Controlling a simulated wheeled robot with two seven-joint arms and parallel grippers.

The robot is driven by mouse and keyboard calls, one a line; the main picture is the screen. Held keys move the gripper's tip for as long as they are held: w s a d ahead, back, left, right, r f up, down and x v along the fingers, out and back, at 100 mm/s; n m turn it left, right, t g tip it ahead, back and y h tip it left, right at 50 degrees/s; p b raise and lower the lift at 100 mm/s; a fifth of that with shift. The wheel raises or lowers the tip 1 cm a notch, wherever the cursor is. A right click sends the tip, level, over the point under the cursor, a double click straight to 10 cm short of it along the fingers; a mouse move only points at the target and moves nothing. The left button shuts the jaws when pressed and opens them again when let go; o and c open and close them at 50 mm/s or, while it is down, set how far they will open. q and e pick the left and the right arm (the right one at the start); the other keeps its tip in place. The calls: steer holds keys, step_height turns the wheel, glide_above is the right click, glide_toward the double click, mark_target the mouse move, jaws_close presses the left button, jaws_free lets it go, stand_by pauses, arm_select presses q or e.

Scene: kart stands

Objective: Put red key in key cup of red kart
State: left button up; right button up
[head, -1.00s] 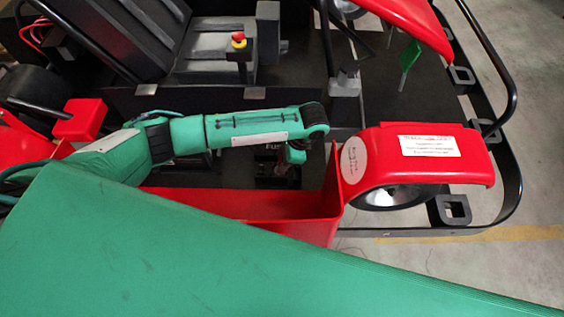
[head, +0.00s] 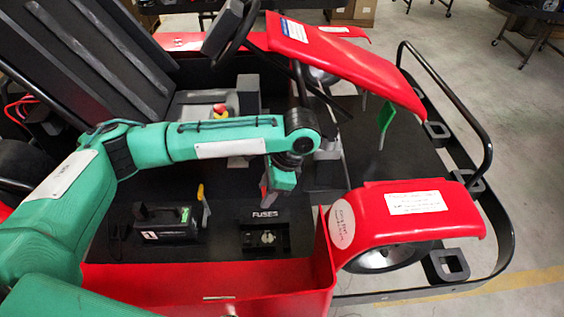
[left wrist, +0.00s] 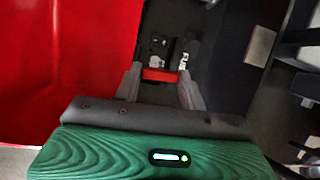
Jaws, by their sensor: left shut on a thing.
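My left gripper (head: 266,190) points down over the dark floor of the red kart, above the tray marked FUSES. In the left wrist view its two grey fingers are shut on a small red piece, which I take to be the red key (left wrist: 160,75). The key is hardly visible in the head view. The red kart shows its red front fender (head: 410,212) and red side panel (head: 200,280). I cannot make out a key cup for certain. My right gripper is not in view.
The FUSES tray (head: 265,238) and a black box (head: 165,222) with a yellow part beside it lie on the kart floor. A red-topped stop button (head: 220,109), a steering wheel (head: 231,32) and a green tag (head: 386,118) stand farther back. A black tube bumper (head: 460,110) rims the right.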

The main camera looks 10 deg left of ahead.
arm_select(q)
steer(key=s+a+f+n+g+h+b, duration=0.2)
steer(key=s+a+f+n+h+b, duration=0.2)
steer(key=n, duration=1)
steer(key=s+a+f+b, duration=0.1)
steer(key=a+f+b, duration=0.1)
steer(key=a, duration=0.1)
steer(key=shift+a+f+g, duration=0.15)
steer(key=shift+a+g, duration=0.05)
steer(key=shift+g, duration=0.2)
